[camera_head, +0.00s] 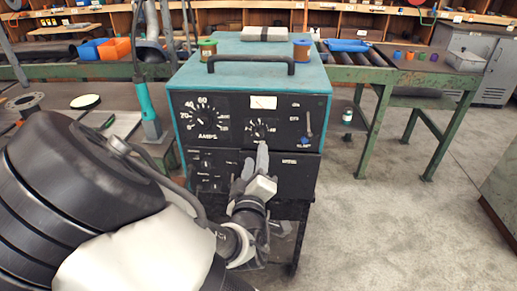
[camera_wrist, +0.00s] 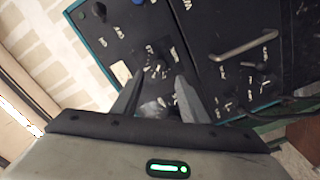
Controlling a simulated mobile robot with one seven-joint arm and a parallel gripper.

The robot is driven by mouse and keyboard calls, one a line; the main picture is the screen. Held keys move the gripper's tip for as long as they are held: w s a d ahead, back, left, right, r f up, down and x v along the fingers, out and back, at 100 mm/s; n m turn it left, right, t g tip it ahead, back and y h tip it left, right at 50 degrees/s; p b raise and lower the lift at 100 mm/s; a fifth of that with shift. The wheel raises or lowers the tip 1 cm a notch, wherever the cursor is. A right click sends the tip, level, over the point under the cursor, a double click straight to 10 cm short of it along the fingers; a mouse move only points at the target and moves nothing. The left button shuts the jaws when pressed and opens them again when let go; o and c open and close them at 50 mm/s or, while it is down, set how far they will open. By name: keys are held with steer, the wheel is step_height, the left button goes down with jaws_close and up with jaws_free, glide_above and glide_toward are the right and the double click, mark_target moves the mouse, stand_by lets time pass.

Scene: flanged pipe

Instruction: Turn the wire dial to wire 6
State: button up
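The teal welding machine (camera_head: 318,84) stands ahead with a black front panel. A small round dial (camera_head: 259,131) with pale marks around it sits below the white gauge; I take it to be the wire dial. It also shows in the wrist view (camera_wrist: 157,71), just beyond my fingertips. Its setting is too small to read. My gripper (camera_head: 256,154) is just below the dial in the head view. In the wrist view my gripper (camera_wrist: 160,76) has its two fingers apart with nothing held between them. I cannot tell whether a fingertip touches the panel.
A larger amps dial (camera_head: 207,115) is to the left on the same panel. A toggle lever (camera_head: 308,122) and a blue knob (camera_head: 304,140) are to the right. A black carry handle (camera_head: 251,62) crosses the top.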

mark_target(259, 136)
steer(key=w, duration=0.9)
steer(key=shift+w+d+r+b, duration=0.1)
steer(key=shift+w+d+b, duration=0.1)
steer(key=shift+b, duration=0.2)
jaws_close()
steer(key=m+b, duration=0.2)
steer(key=m, duration=0.2)
steer(key=shift+b, duration=0.35)
steer(key=shift+m+b, duration=1.15)
steer(key=shift+m, duration=0.65)
